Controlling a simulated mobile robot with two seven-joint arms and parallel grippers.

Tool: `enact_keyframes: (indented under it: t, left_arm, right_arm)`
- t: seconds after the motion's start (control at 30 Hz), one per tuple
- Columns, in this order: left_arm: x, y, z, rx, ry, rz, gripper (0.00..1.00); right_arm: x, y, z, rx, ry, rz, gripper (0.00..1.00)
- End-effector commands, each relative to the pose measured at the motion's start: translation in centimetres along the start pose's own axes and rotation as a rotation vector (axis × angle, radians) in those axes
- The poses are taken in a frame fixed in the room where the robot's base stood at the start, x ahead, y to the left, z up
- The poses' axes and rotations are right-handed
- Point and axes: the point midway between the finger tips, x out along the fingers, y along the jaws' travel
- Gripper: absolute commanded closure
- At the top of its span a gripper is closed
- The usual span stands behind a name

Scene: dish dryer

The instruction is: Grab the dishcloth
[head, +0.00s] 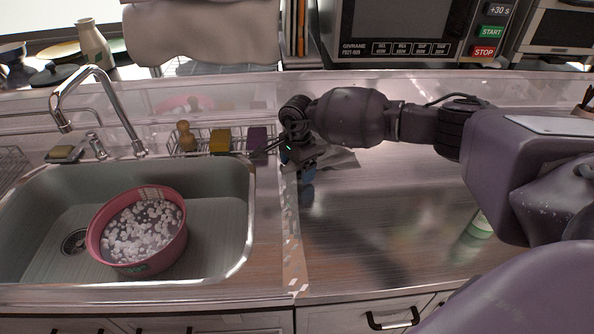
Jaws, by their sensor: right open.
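A grey cloth (343,159), which looks like the dishcloth, lies flat on the metal counter (400,215) just right of the sink. My right arm reaches in from the right, over the counter. My right gripper (290,158) is open, at the left end of the cloth. The gripper and wrist hide part of the cloth, and I cannot tell whether the fingers touch it. A larger pale cloth (205,32) hangs at the back, above the counter. My left gripper is not in view.
The sink (225,225) holds a pink tub (98,222) of foamy water. A tap (125,125) stands behind it. A wire rack with a yellow sponge (220,141) and a purple one (258,138) is left of my gripper. A microwave (400,20) is at the back.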

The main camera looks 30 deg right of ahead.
Motion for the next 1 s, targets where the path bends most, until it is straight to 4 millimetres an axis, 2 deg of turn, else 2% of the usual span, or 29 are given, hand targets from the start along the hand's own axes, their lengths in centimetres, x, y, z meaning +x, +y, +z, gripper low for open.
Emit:
enact_keyframes:
  t: [0.1,1.0]
  left_arm:
    - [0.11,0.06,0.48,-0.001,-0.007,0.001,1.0]
    - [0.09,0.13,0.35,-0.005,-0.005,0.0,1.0]
  right_arm:
    - [0.6,0.03,0.0,0.0,0.0,0.002,0.15]
    - [0.48,0.06,0.02,0.0,0.0,0.002,0.84]
